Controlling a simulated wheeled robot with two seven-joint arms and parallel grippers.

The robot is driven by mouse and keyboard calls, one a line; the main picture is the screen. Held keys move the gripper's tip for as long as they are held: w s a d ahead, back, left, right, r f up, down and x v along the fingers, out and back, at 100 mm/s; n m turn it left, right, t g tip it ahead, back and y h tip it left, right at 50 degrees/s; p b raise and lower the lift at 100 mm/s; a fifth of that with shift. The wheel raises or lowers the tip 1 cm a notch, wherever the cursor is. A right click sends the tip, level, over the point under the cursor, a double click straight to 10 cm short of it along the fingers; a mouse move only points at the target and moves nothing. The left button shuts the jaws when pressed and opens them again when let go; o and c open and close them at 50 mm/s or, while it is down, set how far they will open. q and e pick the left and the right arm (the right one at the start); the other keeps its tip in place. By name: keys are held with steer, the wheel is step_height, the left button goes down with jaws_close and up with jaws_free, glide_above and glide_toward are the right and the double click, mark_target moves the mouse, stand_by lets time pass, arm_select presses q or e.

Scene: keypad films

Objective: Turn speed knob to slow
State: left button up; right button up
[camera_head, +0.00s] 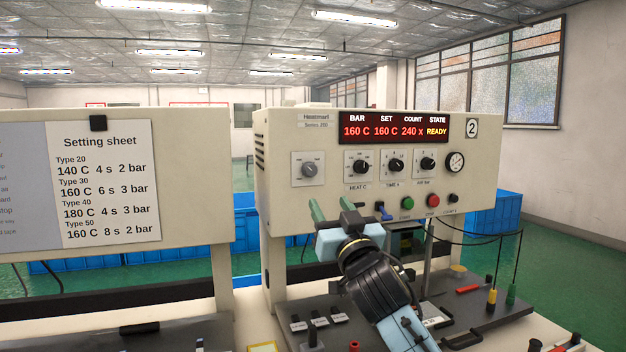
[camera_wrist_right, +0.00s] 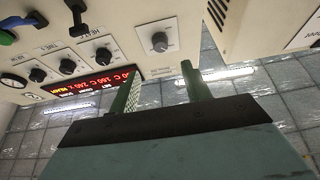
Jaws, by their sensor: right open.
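A grey round knob (camera_head: 309,170) sits on a square light plate at the left of the machine's front panel. The small marks beside it are too small to read, so I cannot confirm it is the speed knob. It also shows in the right wrist view (camera_wrist_right: 159,41), beyond the gap between my fingers. My right gripper (camera_head: 330,206) is open, with green fingers, below and a little right of this knob, apart from it. The right gripper also shows in its wrist view (camera_wrist_right: 161,78), with nothing between the fingers. My left gripper is out of view.
Three black knobs (camera_head: 396,164) stand right of the grey one, with a gauge (camera_head: 455,162) beyond. Below are a blue lever (camera_head: 383,211), a green button (camera_head: 407,203) and a red button (camera_head: 433,200). A red display (camera_head: 394,128) reads READY. A setting sheet (camera_head: 105,185) hangs left.

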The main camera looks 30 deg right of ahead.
mark_target(312, 173)
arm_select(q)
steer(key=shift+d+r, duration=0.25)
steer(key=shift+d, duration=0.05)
arm_select(e)
steer(key=x, duration=1.1)
steer(key=shift+w+d, duration=0.15)
steer(key=shift+w, duration=0.1)
steer(key=c, duration=1)
arm_select(q)
steer(key=shift+p, duration=0.3)
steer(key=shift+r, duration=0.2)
